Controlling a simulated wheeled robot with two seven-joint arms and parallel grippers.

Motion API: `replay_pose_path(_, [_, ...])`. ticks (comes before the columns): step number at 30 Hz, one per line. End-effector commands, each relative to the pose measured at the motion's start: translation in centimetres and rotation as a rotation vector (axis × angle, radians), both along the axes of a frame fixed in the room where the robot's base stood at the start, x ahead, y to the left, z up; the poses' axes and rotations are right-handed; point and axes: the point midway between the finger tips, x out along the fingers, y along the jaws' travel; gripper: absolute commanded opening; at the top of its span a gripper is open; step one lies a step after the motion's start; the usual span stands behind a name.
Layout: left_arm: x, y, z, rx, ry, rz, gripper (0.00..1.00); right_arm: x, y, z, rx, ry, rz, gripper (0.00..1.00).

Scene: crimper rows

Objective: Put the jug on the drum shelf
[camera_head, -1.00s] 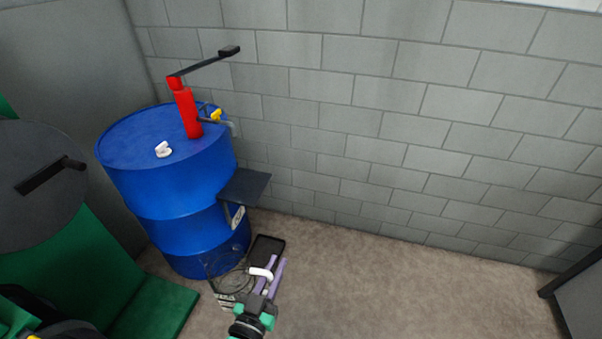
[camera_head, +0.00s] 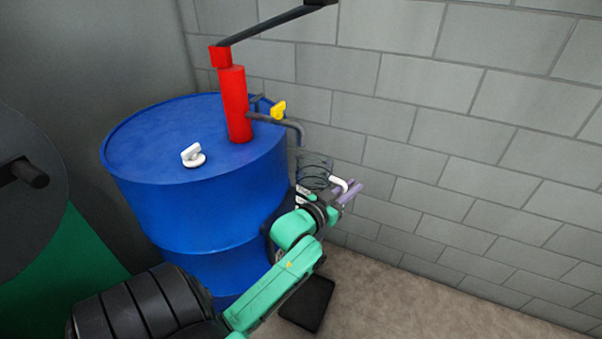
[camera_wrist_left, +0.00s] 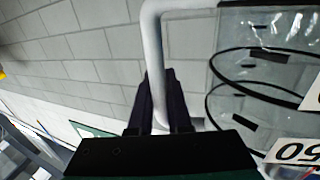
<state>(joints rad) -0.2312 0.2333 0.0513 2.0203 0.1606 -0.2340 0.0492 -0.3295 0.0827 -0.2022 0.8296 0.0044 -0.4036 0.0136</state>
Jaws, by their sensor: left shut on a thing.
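The clear jug (camera_head: 313,170) has dark rings, white labels and a white handle. My left gripper (camera_head: 349,190) is shut on the handle and holds the jug upright beside the blue drum (camera_head: 200,205), just below the pump spout. In the left wrist view the white handle (camera_wrist_left: 153,50) passes between the dark fingers (camera_wrist_left: 160,105), with the jug's clear wall (camera_wrist_left: 265,85) at the right. The drum shelf is mostly hidden behind my left arm and the jug; I cannot tell whether the jug touches it. My right gripper is not in view.
A red pump (camera_head: 235,105) with a yellow tap (camera_head: 279,110) and a bent spout (camera_head: 292,126) stands on the drum. A white cap (camera_head: 193,156) lies on top. The block wall (camera_head: 460,150) is close behind. A black tray (camera_head: 308,305) lies on the floor.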

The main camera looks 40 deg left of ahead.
Motion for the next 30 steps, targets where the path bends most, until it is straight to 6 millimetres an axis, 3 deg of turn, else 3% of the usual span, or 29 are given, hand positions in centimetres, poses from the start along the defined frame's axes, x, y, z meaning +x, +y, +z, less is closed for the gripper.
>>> replay_pose_path(1, [1.0, 1.7, -1.2, -0.002, -0.01, 0.031, 0.0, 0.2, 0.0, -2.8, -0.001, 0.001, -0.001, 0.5])
replay_pose_path(6, [2.8, 6.3, 1.5, -0.014, -0.016, 0.145, 0.0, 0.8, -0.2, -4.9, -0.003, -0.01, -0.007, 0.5])
replay_pose_path(9, [3.0, 7.5, 1.7, -0.024, -0.015, 0.18, 0.0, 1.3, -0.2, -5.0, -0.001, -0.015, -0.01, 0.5])
replay_pose_path(22, [3.0, 7.3, -6.9, -0.027, -0.013, 0.179, 0.0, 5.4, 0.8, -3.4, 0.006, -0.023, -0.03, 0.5])
replay_pose_path(30, [2.9, 7.3, -7.3, -0.026, -0.016, 0.178, 0.0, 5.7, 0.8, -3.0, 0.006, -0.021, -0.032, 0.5])
